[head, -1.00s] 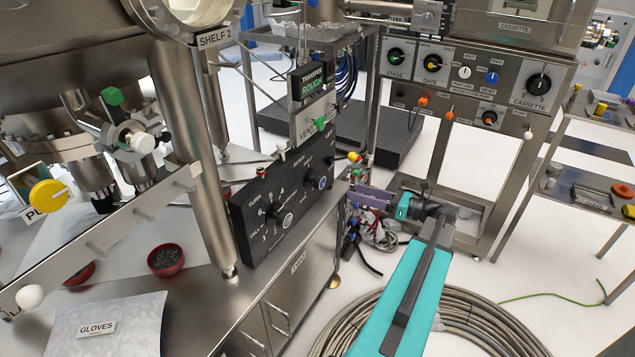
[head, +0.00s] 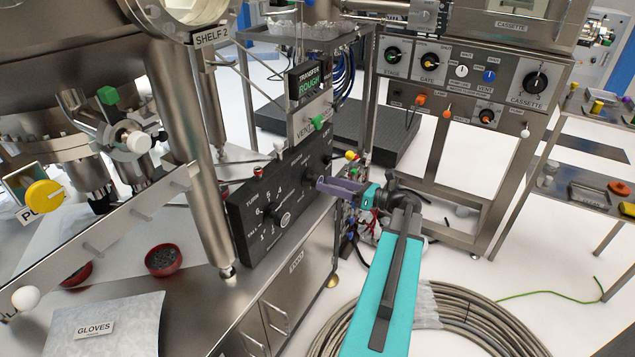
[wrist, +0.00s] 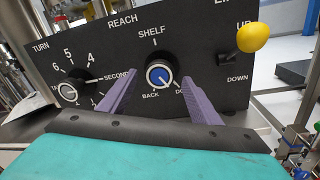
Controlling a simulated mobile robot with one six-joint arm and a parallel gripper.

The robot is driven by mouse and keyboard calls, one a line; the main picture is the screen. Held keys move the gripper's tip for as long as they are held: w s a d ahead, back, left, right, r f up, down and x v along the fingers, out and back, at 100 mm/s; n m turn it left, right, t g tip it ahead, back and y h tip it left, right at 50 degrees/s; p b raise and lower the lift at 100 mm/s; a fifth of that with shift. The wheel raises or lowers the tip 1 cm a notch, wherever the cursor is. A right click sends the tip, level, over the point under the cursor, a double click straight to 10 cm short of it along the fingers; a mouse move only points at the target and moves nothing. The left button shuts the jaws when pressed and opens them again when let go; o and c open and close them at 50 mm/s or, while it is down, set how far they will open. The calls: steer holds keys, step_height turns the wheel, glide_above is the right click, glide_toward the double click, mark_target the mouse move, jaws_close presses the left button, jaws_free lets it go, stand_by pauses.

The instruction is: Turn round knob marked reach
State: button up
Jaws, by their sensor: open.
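The round reach knob (wrist: 162,75) has a black rim, a blue centre and a white mark. It sits on the black panel (wrist: 205,55) below the word REACH, with SHELF above it and BACK below. My gripper (wrist: 159,78) is open, its two purple fingers either side of the knob in the wrist view. I cannot tell whether they touch it. In the head view my gripper (head: 322,185) is at the right part of the panel, and its fingers largely hide the knob there.
Left of it is the TURN knob (wrist: 69,90) with numbers. On the right is a lever with a yellow ball (wrist: 252,37), marked UP and DOWN. A metal post (head: 205,170) stands before the panel's left end. Hoses (head: 460,320) lie coiled on the floor.

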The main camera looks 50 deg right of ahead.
mark_target(313, 180)
steer(key=shift+x, duration=2.3)
steer(key=c, duration=1)
